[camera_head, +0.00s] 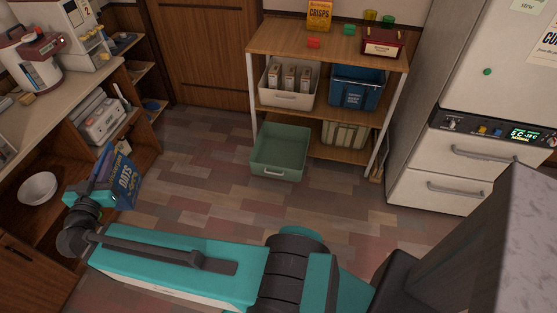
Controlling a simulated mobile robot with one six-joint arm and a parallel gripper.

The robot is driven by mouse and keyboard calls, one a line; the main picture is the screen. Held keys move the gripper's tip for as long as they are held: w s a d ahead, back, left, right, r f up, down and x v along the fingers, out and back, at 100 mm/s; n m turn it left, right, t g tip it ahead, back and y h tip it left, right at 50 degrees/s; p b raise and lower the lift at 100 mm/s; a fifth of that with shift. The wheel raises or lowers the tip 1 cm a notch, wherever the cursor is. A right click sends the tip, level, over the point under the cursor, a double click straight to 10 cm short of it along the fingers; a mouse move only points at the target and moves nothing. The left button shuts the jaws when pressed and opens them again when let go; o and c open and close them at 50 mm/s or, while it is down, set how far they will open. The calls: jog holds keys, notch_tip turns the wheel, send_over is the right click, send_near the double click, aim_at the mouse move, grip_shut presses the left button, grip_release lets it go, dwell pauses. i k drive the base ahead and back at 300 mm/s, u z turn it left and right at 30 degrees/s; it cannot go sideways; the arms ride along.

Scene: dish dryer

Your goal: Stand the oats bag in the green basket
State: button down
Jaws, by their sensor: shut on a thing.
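The oats bag (124,186) is blue with pale lettering. It is at the left of the view, beside the open counter shelves, slightly tilted. My gripper (103,174) is shut on the oats bag; the fingers partly cover it, and its lower end is partly hidden by my arm. The green basket (277,174) is at the middle of the view, in front of and partly under the shelf rack's lowest level. It is empty and has a pale handle on its front. The bag and gripper are well to the left of the basket, apart from it.
A wooden shelf rack (262,46) holds a white bin (290,99), a blue bin (352,97) and a pale crate (343,135). A white bowl (38,187) sits in the left counter. A fridge (447,170) stands right. The floor (210,160) between counter and basket is clear.

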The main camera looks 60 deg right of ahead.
aim_at(281, 153)
jog(key=z, duration=0.05)
jog(key=i, duration=1)
jog(key=u, duration=0.05)
